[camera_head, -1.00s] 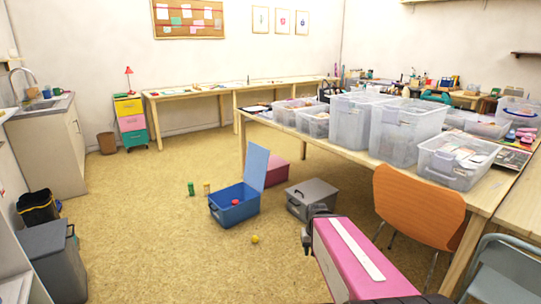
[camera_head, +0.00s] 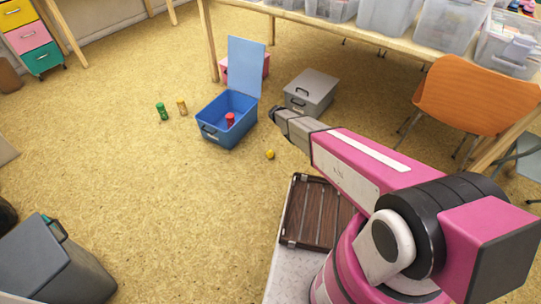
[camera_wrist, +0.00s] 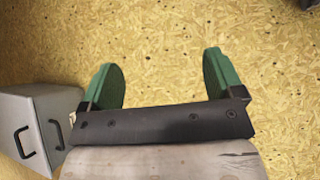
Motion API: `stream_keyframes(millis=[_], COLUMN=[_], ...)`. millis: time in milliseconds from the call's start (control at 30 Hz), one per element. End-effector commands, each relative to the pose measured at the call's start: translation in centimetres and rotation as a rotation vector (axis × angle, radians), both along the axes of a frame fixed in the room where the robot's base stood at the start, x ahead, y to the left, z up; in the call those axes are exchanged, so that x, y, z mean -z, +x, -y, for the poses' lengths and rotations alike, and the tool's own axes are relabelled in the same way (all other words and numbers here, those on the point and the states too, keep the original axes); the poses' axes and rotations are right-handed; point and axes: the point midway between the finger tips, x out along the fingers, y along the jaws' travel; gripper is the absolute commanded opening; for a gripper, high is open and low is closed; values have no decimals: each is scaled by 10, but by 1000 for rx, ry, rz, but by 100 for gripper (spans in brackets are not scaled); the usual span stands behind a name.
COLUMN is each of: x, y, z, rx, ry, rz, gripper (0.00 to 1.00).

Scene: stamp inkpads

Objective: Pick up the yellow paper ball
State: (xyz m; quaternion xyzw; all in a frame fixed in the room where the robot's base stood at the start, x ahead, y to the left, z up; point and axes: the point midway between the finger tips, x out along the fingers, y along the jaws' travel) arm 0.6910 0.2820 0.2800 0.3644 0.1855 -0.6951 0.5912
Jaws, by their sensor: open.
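The yellow paper ball (camera_head: 270,154) lies on the floor in the head view, in front of the open blue bin and left of my arm. My gripper (camera_head: 279,117) is in the air beyond and slightly right of the ball in the picture. In the wrist view my gripper (camera_wrist: 162,80) shows two green fingers spread apart with nothing between them. The ball is not visible in the wrist view.
A blue bin (camera_head: 209,131) with its lid up holds a red object (camera_head: 230,119). A closed grey box (camera_head: 311,92) stands right of it and shows in the wrist view (camera_wrist: 40,120). An orange chair (camera_head: 475,95) is at right.

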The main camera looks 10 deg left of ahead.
Motion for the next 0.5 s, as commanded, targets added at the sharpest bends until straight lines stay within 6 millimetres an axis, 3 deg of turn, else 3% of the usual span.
stream_keyframes(millis=[33, 300, 500], x=[34, 148, 194], y=[15, 21, 10], z=[-37, -176, -233], rx=[-75, -422, -552], ry=[-49, -312, -433], rz=[-34, -182, -238], gripper=[87, 87, 87])
